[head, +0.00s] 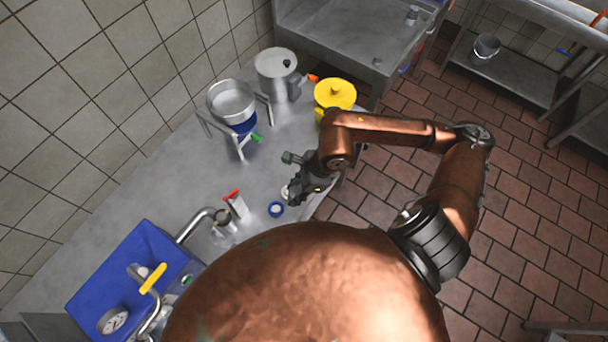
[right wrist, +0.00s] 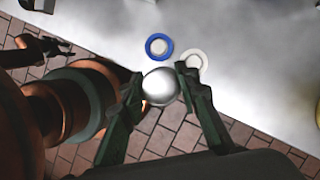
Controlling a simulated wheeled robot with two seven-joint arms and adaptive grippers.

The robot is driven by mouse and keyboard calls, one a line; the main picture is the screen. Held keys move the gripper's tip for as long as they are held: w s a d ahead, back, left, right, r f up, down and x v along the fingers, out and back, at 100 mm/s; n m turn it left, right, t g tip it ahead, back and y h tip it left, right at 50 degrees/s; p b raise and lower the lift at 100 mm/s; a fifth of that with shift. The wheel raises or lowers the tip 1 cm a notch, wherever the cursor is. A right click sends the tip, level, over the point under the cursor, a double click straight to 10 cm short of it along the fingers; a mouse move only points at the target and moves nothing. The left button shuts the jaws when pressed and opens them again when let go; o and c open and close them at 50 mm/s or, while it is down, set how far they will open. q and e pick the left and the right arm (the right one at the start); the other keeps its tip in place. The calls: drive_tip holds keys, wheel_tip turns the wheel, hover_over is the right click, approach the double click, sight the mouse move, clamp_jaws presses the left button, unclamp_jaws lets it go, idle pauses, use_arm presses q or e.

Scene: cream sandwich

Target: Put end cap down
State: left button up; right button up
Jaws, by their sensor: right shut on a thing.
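My right gripper (head: 305,183) hangs over the front edge of the steel counter (head: 180,165). In the right wrist view my right gripper (right wrist: 160,84) is shut on a round, shiny silver end cap (right wrist: 159,88), held between its fingertips. In the head view I cannot make the cap out. A dark, gripper-like shape at the wrist view's upper left may be my left gripper (right wrist: 42,46).
A blue box with a gauge and yellow handle (head: 125,270) stands at the counter's left end, near a red-handled valve (head: 235,204). A funnel-like vessel on a stand (head: 231,102), a steel pot (head: 276,72) and a yellow lidded pot (head: 335,94) stand further back. The middle counter is mostly clear.

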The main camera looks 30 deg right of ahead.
drive_tip(key=w+d+f, duration=0.8)
drive_tip(key=w, duration=0.1)
drive_tip(key=shift+d+f+b, duration=0.3)
drive_tip(key=shift+d+f, duration=0.05)
drive_tip(key=shift+d, duration=0.05)
drive_tip(key=shift+w+d+f, duration=0.2)
drive_tip(key=shift+d+f, duration=0.05)
drive_tip(key=shift+f, duration=1.75)
drive_tip(key=o, duration=0.8)
drive_tip(key=shift+f, duration=0.15)
drive_tip(key=o, duration=0.5)
